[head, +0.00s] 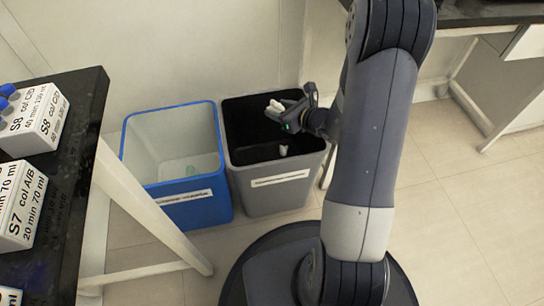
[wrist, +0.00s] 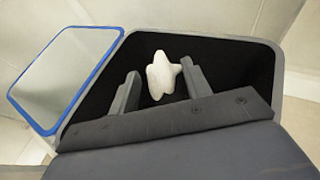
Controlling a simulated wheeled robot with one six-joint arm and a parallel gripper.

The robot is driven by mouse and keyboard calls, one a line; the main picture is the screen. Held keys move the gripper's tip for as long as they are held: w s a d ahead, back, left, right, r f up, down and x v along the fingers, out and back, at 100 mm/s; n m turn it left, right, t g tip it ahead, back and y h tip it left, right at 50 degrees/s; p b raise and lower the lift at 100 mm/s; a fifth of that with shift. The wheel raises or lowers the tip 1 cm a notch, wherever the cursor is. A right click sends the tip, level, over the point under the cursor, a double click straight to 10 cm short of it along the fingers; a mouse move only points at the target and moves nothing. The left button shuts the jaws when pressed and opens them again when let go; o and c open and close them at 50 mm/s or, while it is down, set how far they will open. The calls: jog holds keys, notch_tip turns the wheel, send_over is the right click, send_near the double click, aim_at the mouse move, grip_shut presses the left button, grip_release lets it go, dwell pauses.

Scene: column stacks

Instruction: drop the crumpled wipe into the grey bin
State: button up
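The white crumpled wipe (head: 274,106) is at the fingertips of my gripper (head: 289,112), over the opening of the grey bin (head: 277,193). In the wrist view the wipe (wrist: 166,77) sits between the two dark fingers (wrist: 161,84), close to the right one, with a thin dark gap showing at the left. My gripper looks partly closed around it. The bin's black inside (wrist: 236,65) lies behind the wipe. A small pale piece (head: 283,150) shows inside the grey bin near its front wall.
A blue bin (head: 208,204) with pale contents stands directly left of the grey bin. A black-topped table (head: 88,100) with labelled boxes (head: 35,118) is at the left, its pale leg slanting near the blue bin. Another bench (head: 490,14) is at upper right. Floor at right is clear.

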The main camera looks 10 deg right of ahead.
jog(key=o, duration=0.4)
jog(key=shift+o, duration=0.2)
jog(key=p+v, duration=0.3)
jog(key=v, duration=0.8)
jog(key=shift+w, duration=0.15)
jog(key=b+x, duration=0.3)
jog(key=x, duration=0.7)
jog(key=shift+a+f, duration=0.1)
jog(key=shift+f, duration=0.1)
jog(key=r+p, duration=0.2)
jog(key=r, duration=0.1)
jog(key=shift+w+a+r, duration=0.15)
jog(key=shift+w+r, duration=0.1)
jog(key=shift+r+p, duration=0.7)
jog(key=shift+r, duration=0.1)
